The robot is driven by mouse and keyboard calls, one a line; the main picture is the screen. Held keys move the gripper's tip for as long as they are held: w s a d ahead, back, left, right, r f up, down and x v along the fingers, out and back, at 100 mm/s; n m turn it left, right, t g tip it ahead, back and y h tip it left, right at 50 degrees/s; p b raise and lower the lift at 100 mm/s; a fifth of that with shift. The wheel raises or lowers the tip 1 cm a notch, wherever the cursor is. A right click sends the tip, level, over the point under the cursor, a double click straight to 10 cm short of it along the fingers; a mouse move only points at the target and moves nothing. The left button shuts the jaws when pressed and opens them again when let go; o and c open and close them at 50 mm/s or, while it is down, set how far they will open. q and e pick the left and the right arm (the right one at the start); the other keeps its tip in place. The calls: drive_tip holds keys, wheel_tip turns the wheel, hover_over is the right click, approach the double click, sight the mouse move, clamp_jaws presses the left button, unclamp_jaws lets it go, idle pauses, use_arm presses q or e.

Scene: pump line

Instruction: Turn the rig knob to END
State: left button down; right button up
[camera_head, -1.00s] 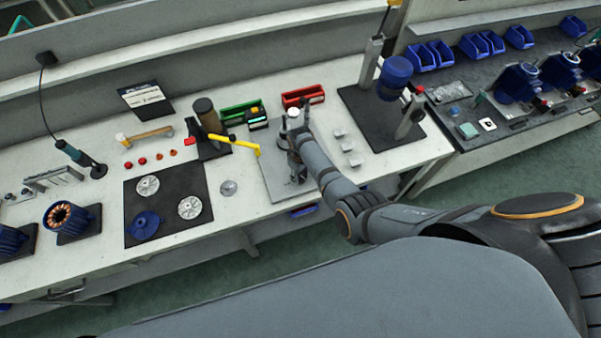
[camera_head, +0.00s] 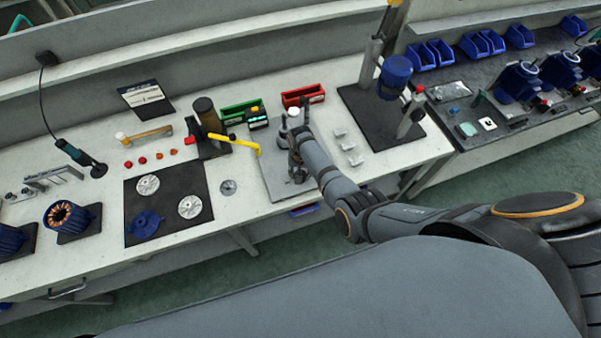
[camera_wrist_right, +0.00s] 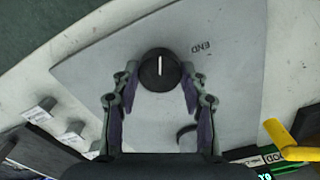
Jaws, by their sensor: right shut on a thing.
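The rig knob (camera_wrist_right: 160,70) is round and black with a white pointer line. It sits on a grey rig plate (camera_wrist_right: 225,110), which also shows on the bench in the head view (camera_head: 273,183). In the right wrist view the pointer stands nearly straight up the picture. The END mark (camera_wrist_right: 201,47) is on the plate, up and to the right of the knob, and the pointer is not in line with it. My right gripper (camera_wrist_right: 160,78) is shut on the knob, one finger at each side. In the head view my right gripper (camera_head: 295,150) hides the knob. My left gripper is not in view.
A yellow bar (camera_head: 238,143) reaches toward the plate's left edge. A green bin (camera_head: 240,111) and a red bin (camera_head: 303,95) stand behind the plate. Small pale blocks (camera_head: 349,147) lie to its right. A black mat (camera_head: 168,207) with round parts lies to the left.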

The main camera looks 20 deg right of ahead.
drive_tip(key=m, duration=1.2)
drive_tip(key=shift+m, duration=0.3)
idle(0.4)
drive_tip(key=o, duration=1.2)
drive_tip(key=shift+c, duration=0.2)
drive_tip(key=shift+r, duration=0.1)
wheel_tip(320, 180, up, 12)
